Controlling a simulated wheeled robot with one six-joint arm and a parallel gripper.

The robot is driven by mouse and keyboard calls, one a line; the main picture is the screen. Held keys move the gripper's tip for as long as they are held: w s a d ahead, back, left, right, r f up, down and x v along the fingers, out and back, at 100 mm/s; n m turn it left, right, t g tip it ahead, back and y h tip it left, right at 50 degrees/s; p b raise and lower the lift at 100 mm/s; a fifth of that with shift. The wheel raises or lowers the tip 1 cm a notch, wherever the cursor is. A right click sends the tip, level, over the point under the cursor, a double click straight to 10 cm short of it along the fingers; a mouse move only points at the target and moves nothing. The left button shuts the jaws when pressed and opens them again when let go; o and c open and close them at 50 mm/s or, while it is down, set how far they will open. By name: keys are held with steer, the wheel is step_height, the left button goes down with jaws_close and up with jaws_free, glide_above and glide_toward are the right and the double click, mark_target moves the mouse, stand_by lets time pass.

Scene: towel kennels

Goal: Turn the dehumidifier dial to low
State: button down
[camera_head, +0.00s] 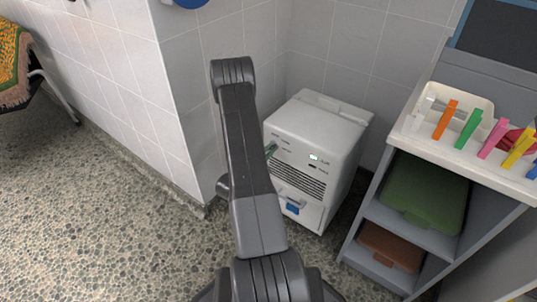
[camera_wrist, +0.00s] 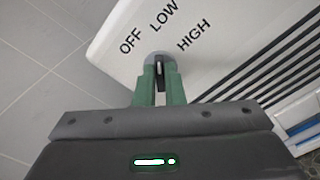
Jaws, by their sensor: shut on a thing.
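In the head view my arm hides most of the gripper, and only a bit of green finger shows beside the front panel.
A grey shelf unit (camera_head: 408,240) stands close on the right, with a tray of coloured clips (camera_head: 480,102) on top and folded green (camera_head: 425,190) and brown (camera_head: 390,245) towels inside. A tiled wall corner is at left. The speckled floor at left is clear.

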steer(key=shift+m, duration=0.3)
steer(key=c, duration=1.5)
jaws_free()
steer(key=p+v, duration=0.2)
steer(key=v, duration=1.1)
steer(key=shift+s+a, duration=0.25)
steer(key=shift+s, duration=0.1)
steer(key=b+x, duration=0.2)
steer(key=x, duration=1.2)
steer(key=shift+s+a, duration=0.1)
